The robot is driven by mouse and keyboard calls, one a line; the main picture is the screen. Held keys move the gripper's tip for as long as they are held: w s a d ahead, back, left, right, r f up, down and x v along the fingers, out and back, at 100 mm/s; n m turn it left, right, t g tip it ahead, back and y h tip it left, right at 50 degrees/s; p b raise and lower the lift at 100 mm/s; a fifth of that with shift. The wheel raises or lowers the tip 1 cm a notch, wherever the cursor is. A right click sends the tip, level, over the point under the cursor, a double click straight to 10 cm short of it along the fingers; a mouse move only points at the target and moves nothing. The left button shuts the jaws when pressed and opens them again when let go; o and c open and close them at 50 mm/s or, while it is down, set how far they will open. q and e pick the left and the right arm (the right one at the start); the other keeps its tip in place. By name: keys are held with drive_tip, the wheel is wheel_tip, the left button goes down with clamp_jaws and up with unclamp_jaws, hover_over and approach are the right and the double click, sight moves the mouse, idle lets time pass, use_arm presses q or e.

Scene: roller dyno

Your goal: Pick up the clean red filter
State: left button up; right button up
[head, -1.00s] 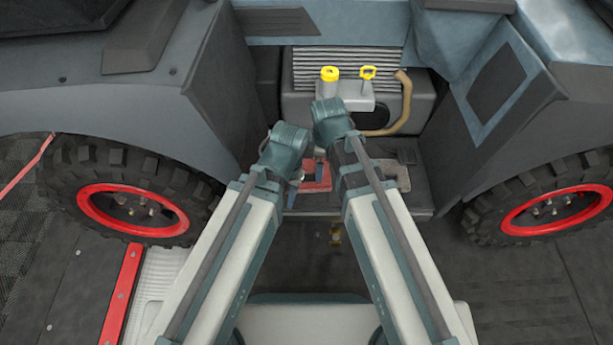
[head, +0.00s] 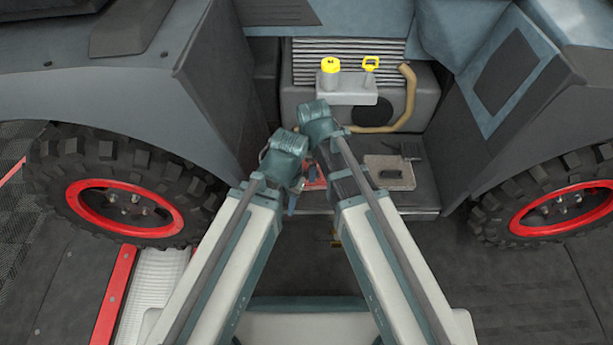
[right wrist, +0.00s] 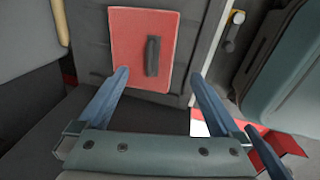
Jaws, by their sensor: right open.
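The red filter (right wrist: 130,40) is a flat red panel with a dark handle (right wrist: 152,56), lying on the dark ledge in the right wrist view. In the head view only a small red part of it (head: 315,184) shows between my arms. My right gripper (right wrist: 160,75) is open and empty. Its fingertips are near the panel's lower edge, the handle lying beyond and between them; I cannot tell whether they touch. My left gripper (head: 291,202) hangs beside the right one in the head view, mostly hidden by its own wrist.
A grey-beige panel with a handle (head: 388,173) lies to the right on the ledge (head: 425,195). Behind stands a grey engine box (head: 425,90) with a yellow cap (head: 330,66), a yellow ring handle (head: 370,63) and a tan hose (head: 405,105). Large wheels (head: 110,190) flank the bay.

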sight(320, 183)
use_arm(q)
drive_tip(key=shift+f+b, duration=0.8)
drive_tip(key=shift+f, duration=0.55)
use_arm(e)
drive_tip(key=shift+w+f, duration=0.15)
drive_tip(key=shift+f, duration=0.55)
drive_tip(key=shift+w+f, duration=0.1)
drive_tip(key=shift+f, duration=0.55)
drive_tip(key=f+b, duration=0.1)
drive_tip(key=w+f+b, duration=0.1)
drive_tip(key=f+b, duration=0.3)
drive_tip(key=shift+w+a+f, duration=0.1)
drive_tip(key=shift+w+a, duration=0.15)
use_arm(q)
wheel_tip(320, 183, down, 5)
use_arm(e)
clamp_jaws()
